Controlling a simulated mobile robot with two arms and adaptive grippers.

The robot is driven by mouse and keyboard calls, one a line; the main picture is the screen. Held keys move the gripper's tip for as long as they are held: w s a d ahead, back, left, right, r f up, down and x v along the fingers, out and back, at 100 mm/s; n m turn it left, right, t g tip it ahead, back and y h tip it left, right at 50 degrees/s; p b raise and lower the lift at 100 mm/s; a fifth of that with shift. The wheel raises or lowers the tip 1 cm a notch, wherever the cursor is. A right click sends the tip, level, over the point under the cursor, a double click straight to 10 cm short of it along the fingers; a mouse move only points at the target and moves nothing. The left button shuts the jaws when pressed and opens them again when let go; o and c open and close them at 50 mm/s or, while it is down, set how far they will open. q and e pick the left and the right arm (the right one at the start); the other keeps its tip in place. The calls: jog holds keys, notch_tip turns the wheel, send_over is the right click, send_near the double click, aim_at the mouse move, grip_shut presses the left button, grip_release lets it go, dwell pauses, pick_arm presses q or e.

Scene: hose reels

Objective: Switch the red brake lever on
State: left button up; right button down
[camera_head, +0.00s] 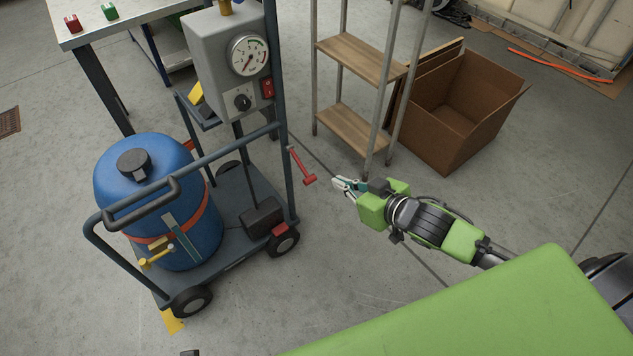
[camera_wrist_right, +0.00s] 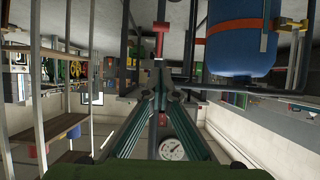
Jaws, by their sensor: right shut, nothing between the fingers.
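The red brake lever (camera_head: 301,166) sticks out from the right-hand upright of the blue-grey cart (camera_head: 283,130). It slants down to the right and ends in a short crossbar. My right gripper (camera_head: 338,184) is shut and empty, just right of the lever's end, with a small gap showing in the head view. In the right wrist view, which is upside down, the red lever (camera_wrist_right: 160,40) stands just beyond the closed fingertips (camera_wrist_right: 157,72). Whether they touch it cannot be told.
The cart carries a blue drum (camera_head: 158,200) and a grey box with a gauge (camera_head: 225,55) and a red rocker switch (camera_head: 268,87). A shelf rack (camera_head: 357,128) and an open cardboard box (camera_head: 460,115) stand behind my right gripper. Floor in front of the cart is clear.

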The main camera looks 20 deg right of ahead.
aim_at(310, 178)
pick_arm(q)
jog(key=shift+r, duration=0.1)
pick_arm(e)
jog(key=shift+w, duration=0.15)
